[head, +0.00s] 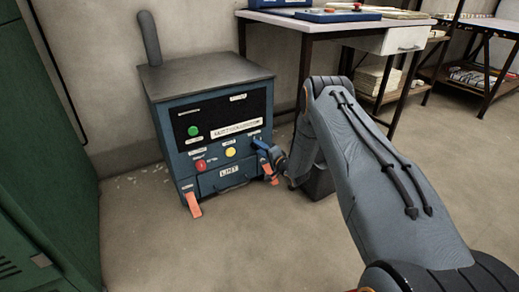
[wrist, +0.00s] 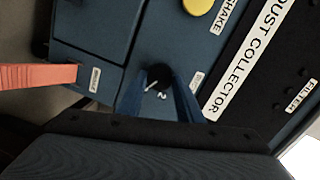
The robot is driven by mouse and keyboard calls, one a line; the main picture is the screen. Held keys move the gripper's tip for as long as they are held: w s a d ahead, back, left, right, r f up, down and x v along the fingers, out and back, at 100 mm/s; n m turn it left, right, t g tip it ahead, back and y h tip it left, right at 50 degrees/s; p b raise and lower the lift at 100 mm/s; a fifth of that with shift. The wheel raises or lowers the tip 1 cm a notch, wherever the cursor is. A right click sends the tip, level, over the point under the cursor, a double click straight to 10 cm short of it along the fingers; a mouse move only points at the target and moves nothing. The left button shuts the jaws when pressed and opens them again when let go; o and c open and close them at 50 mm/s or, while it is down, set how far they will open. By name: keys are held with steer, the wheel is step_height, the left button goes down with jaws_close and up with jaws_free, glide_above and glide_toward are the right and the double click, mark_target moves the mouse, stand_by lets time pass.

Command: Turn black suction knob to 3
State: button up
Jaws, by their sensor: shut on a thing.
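The black suction knob (wrist: 157,75) sits on the blue front panel of the dust collector (head: 212,185), seen close in the wrist view. It carries a short white pointer line, and a white "2" is printed beside it. No 3 is readable. My gripper (wrist: 160,92) has its two blue fingers on either side of the knob and is shut on it. In the head view my gripper (head: 268,156) is at the right side of the dust collector's front, and the knob is hidden there.
The panel has a yellow button (head: 231,152), a red button (head: 201,165) and a green button (head: 193,131). An orange piece (head: 193,204) sticks out low at the front. A workbench (head: 310,22) stands behind at right, a green cabinet (head: 40,160) at left. Front floor is clear.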

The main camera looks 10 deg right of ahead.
steer(key=o, duration=1.1)
steer(key=p+v, duration=0.3)
steer(key=v, duration=0.5)
